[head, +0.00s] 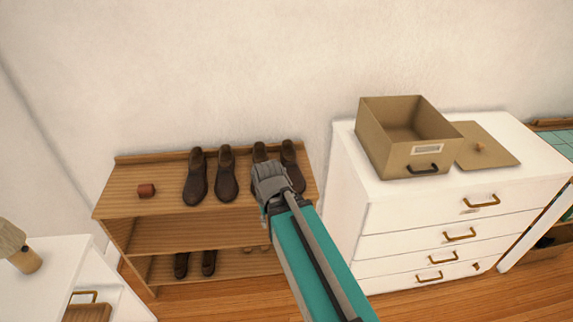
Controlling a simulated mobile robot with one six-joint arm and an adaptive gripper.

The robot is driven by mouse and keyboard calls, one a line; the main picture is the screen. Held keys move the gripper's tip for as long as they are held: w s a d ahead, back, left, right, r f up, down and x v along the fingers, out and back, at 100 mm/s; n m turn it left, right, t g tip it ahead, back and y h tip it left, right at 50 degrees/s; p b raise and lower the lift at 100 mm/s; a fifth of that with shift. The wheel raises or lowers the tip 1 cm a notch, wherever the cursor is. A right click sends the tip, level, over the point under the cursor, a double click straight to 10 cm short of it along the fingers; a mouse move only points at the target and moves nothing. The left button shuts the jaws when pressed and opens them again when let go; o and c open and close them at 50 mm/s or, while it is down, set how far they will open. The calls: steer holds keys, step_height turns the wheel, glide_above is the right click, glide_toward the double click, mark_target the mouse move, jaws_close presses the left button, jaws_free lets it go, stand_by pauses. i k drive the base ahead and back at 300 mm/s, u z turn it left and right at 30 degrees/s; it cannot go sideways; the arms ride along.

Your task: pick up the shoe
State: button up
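Two pairs of dark brown shoes stand on the top board of a wooden shoe rack (165,206). The left pair is in plain view, with a left shoe (195,180) and a right shoe (227,178). In the right pair, the left shoe (260,152) is mostly hidden behind my gripper (267,172), and the right shoe (291,160) is partly covered. My gripper is over this right pair, seen from behind. I cannot tell whether it touches a shoe, and its finger opening is hidden.
More shoes (208,262) are on the bottom shelf. A white dresser (345,165) with an open box (385,152) and lid (490,150) stands right. A white cabinet (55,270) is at left.

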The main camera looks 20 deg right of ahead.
mark_target(196, 188)
steer(key=k, duration=0.7)
steer(key=z, duration=0.35)
steer(key=i, duration=0.65)
steer(key=z, duration=0.4)
steer(key=i, duration=0.85)
steer(key=u, duration=0.45)
